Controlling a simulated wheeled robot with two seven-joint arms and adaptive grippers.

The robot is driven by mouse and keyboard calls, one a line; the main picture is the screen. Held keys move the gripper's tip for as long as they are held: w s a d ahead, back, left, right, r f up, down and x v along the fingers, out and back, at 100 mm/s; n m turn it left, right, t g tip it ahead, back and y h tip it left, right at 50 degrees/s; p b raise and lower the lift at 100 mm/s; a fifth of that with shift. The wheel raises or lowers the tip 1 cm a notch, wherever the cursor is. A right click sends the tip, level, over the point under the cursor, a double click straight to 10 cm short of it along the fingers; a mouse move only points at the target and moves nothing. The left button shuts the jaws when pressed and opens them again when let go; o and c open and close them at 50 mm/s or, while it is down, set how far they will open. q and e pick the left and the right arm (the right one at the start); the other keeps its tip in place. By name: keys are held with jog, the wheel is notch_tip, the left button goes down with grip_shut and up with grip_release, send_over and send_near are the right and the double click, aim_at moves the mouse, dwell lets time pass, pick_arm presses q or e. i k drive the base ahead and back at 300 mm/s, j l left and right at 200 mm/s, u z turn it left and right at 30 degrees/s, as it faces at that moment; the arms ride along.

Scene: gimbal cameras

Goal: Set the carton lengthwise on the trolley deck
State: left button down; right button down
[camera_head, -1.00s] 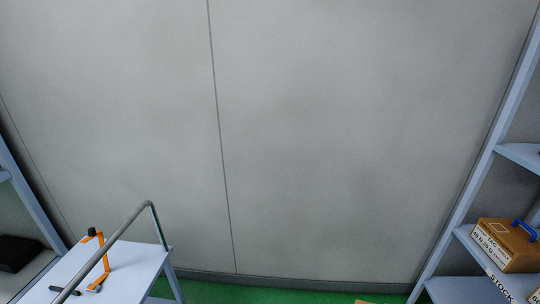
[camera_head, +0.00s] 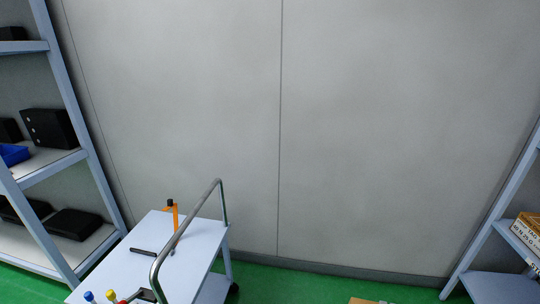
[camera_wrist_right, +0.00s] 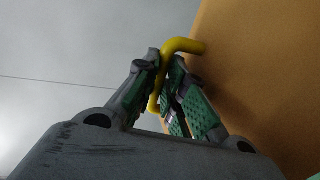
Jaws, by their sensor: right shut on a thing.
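The carton (camera_wrist_right: 265,70) fills the right side of the right wrist view as a brown-orange face with a yellow handle (camera_wrist_right: 185,46). My right gripper (camera_wrist_right: 165,85) is shut on that handle. In the head view only a thin brown edge, probably the carton (camera_head: 368,301), shows at the bottom; neither gripper is in this view. The trolley deck (camera_head: 205,250) is a pale blue-grey top at the lower left, with a grey push bar (camera_head: 190,221) along its right side.
On the deck are an orange tool (camera_head: 175,222), a black bar (camera_head: 150,252) and several coloured-handled tools at the near edge. A shelf rack with black boxes (camera_head: 50,128) stands left. Another rack with a labelled carton (camera_head: 527,230) stands right. Green floor lies between.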

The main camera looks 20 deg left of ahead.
aim_at(138, 272)
jog(key=k+j+u, duration=0.1)
jog(key=j, duration=0.3)
jog(key=k+j+u, duration=0.1)
jog(key=j, duration=0.3)
jog(key=k+j+u, duration=0.1)
jog(key=k+j, duration=0.15)
jog(key=j, duration=0.15)
jog(key=k+j+u, duration=0.15)
jog(key=j, duration=0.25)
jog(key=k+j+u, duration=0.15)
jog(key=j, duration=0.85)
jog(key=j+u, duration=0.1)
jog(key=j, duration=0.85)
